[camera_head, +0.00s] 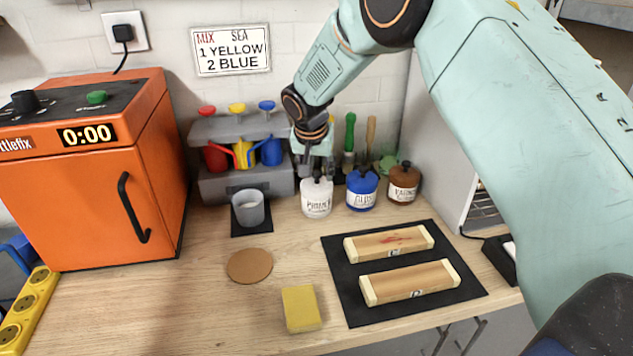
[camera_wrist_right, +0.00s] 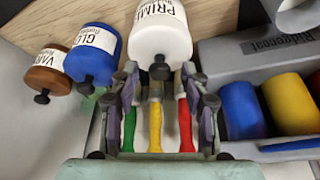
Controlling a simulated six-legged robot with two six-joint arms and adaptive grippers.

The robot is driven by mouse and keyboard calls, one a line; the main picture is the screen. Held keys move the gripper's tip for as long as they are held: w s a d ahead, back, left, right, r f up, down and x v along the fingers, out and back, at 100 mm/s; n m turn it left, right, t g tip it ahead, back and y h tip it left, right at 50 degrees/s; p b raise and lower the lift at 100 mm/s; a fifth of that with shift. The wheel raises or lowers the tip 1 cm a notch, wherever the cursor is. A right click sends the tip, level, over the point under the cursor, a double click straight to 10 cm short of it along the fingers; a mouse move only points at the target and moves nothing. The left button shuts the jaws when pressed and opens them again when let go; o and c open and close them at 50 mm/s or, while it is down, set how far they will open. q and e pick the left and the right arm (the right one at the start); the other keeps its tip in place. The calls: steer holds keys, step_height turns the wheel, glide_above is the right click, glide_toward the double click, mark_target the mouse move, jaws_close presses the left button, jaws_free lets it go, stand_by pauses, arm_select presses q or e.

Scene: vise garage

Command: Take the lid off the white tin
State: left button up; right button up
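The white tin (camera_head: 317,201) labelled "PRIMER" stands upright at the back of the bench, its lid on with a dark knob on top. It also shows in the right wrist view (camera_wrist_right: 160,32), with the black knob (camera_wrist_right: 160,69) facing my fingers. My right gripper (camera_head: 313,168) is just above and behind the tin in the head view. In the right wrist view the gripper (camera_wrist_right: 160,82) is open, its two fingers spread on either side of the knob's line. I see no contact with the knob. My left gripper is not in view.
A blue tin (camera_head: 362,190) and a brown tin (camera_head: 404,184) stand close right of the white one. A grey cup (camera_head: 248,208) stands left, before a grey rack (camera_head: 217,187). Brushes stand behind. A black mat (camera_head: 345,297) with two wooden blocks lies in front.

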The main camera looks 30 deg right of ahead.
steer(key=shift+w+d+f, duration=0.2)
steer(key=shift+f, duration=0.05)
steer(key=c, duration=0.5)
steer(key=shift+s+a+r, duration=0.15)
steer(key=shift+s+r, duration=0.05)
jaws_close()
steer(key=shift+w, duration=0.15)
